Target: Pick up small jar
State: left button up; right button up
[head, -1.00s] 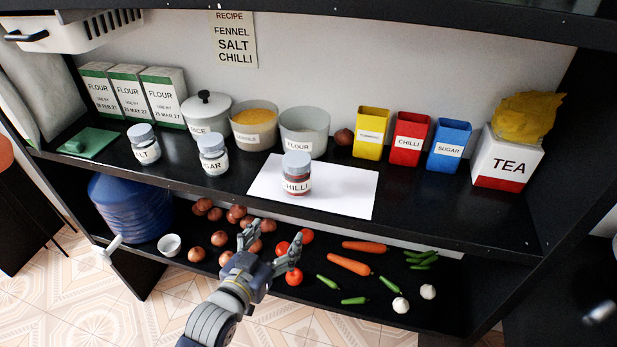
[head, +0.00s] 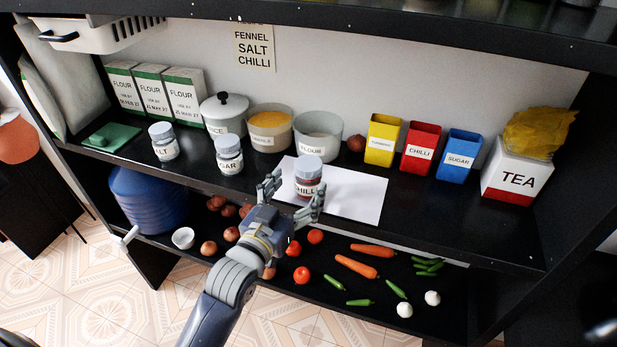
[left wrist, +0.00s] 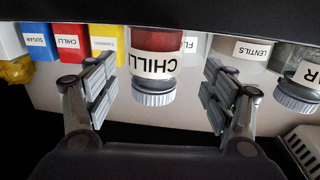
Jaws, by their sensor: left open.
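The small chilli jar (head: 309,176) has a grey lid, red contents and a white label. It stands upright on a white sheet (head: 357,195) on the upper shelf. My left gripper (head: 294,192) is open at the sheet's front, its fingers spread on either side of the jar's front. In the left wrist view, the picture is upside down and the chilli jar (left wrist: 156,62) shows between the open fingers, with gaps on both sides. Two similar jars, salt (head: 163,142) and sugar (head: 229,154), stand to the left. My right gripper is not in view.
Behind the jar are a flour pot (head: 318,138) and a lentils pot (head: 268,128). Yellow (head: 382,140), red (head: 420,148) and blue (head: 457,155) tins and a tea box (head: 514,177) stand to the right. Vegetables lie on the lower shelf. The sheet is clear right of the jar.

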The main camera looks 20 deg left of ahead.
aim_at(302, 186)
pick_arm(q)
jog(key=w, duration=0.2)
jog(key=w+d+p, duration=0.1)
jog(key=shift+w+d+r, duration=0.1)
jog(key=shift+w, duration=0.65)
jog(key=shift+s, duration=0.1)
jog(key=c, duration=1.1)
